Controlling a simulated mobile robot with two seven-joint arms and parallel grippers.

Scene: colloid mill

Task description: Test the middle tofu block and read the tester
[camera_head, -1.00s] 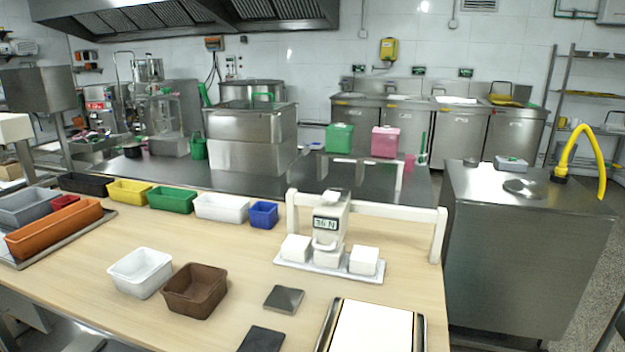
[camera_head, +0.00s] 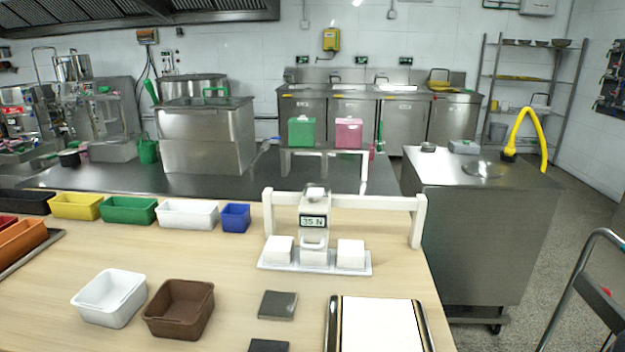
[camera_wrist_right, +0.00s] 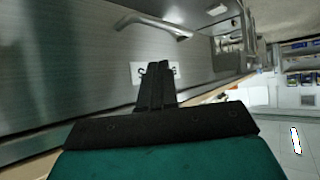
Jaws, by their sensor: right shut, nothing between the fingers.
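Three white tofu blocks stand in a row on a white tray (camera_head: 263,266): the left block (camera_head: 279,250), the middle block (camera_head: 313,258) and the right block (camera_head: 351,254). The tester (camera_head: 314,200), a white unit with a display, hangs from a white frame (camera_head: 378,202) directly over the middle block. Its display (camera_head: 313,221) reads 35 N. The tester's lower end is at the middle block; exact contact is hard to tell. My right gripper (camera_wrist_right: 157,68) shows in the right wrist view, shut and empty, away from the tofu. My left gripper is not in view.
A white bin (camera_head: 110,297) and a brown bin (camera_head: 179,308) stand left of the tray. Two dark square plates (camera_head: 278,305) and a white board (camera_head: 382,324) lie in front. Coloured bins (camera_head: 129,210) line the table's back edge. A steel cabinet (camera_head: 480,240) stands to the right.

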